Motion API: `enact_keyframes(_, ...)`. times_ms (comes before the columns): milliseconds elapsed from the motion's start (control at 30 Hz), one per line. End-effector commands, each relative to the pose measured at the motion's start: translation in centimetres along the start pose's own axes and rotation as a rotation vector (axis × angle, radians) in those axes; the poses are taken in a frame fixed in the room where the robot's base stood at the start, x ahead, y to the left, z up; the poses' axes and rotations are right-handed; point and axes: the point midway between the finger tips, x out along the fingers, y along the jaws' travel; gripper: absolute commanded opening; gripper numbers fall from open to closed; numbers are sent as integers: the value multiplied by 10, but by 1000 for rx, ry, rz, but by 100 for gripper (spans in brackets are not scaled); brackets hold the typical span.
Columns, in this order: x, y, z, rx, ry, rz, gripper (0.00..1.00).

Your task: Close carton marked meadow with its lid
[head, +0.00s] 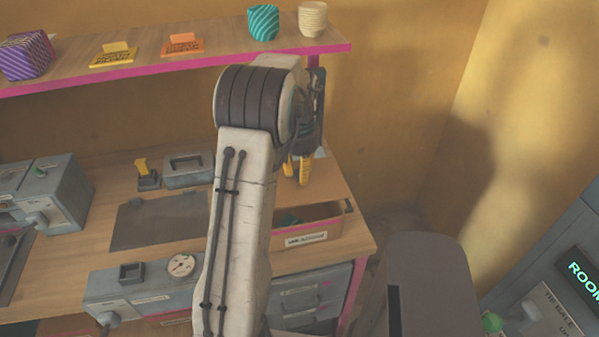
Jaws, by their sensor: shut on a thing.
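An open tan carton (331,227) stands on the right part of the workbench, partly behind my arm. Its front has a white label (306,239) too small to read surely, so I cannot confirm the marking. Something dark teal (290,219) shows inside. A pale tan surface (318,193) lies just behind its opening; I cannot tell whether it is the lid or bench top. My gripper (298,182), with yellow fingers, points down above and behind the carton. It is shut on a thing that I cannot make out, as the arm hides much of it.
A dark flat plate (160,218) and grey press parts (188,170) lie left of my arm. A grey unit with a gauge (181,265) stands at the bench front. The pink-edged shelf (215,58) overhangs the bench's back. A grey cabinet (560,270) stands at right.

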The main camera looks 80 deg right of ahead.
Motion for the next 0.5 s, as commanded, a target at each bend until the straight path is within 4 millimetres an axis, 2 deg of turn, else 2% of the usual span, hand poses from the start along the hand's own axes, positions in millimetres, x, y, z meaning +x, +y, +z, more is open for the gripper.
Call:
enact_keyframes(267, 3, 0, 0, -61, 0, 0, 0)
enact_keyframes(500, 12, 0, 0, -62, 0, 0, 0)
